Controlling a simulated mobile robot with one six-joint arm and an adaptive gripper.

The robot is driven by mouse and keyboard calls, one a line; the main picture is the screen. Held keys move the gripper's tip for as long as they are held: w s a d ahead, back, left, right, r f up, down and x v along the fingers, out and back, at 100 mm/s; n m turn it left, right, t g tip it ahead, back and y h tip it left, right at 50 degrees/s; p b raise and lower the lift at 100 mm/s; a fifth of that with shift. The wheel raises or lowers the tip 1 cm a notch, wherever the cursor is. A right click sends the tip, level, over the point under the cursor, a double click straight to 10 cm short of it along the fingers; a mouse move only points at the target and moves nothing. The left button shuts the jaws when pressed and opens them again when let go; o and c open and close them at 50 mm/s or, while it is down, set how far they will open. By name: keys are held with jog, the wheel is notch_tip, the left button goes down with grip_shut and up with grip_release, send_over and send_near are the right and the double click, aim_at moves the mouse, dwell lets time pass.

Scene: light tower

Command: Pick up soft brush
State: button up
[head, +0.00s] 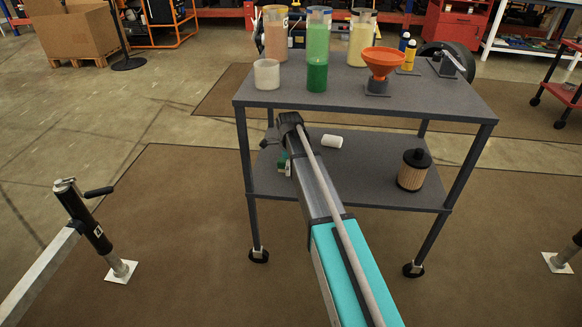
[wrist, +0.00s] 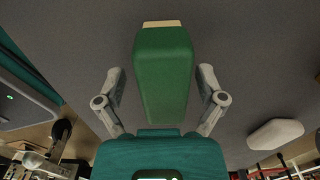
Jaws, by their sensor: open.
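The soft brush (wrist: 163,75) looks like a green block with a pale tan end in the wrist view. It lies between the two grey fingers of my gripper (wrist: 161,70), with a visible gap on each side. My gripper is open and holds nothing. In the head view my arm reaches to the cart's lower shelf, and a small patch of green (head: 284,165) shows beside it. My arm hides most of that spot, so I cannot tell there how much is brush and how much is gripper.
The cart (head: 425,112) has a lower shelf (head: 375,165) with a white cylinder (head: 332,141) and a brown filter with a black cap (head: 413,170). Its top holds several coloured containers and an orange funnel (head: 384,62). The top overhangs the shelf, and legs stand at the corners.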

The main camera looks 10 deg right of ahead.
jog(key=shift+c, duration=0.2)
grip_shut()
dwell(0.4)
jog(key=shift+r, duration=0.1)
notch_tip(320, 180, up, 3)
jog(key=p, duration=0.3)
jog(key=s+a, duration=0.2)
jog(key=s, duration=0.6)
jog(key=s+a, duration=0.3)
jog(key=s, duration=0.6)
jog(key=shift+a+r, duration=0.15)
jog(key=shift+a, duration=0.15)
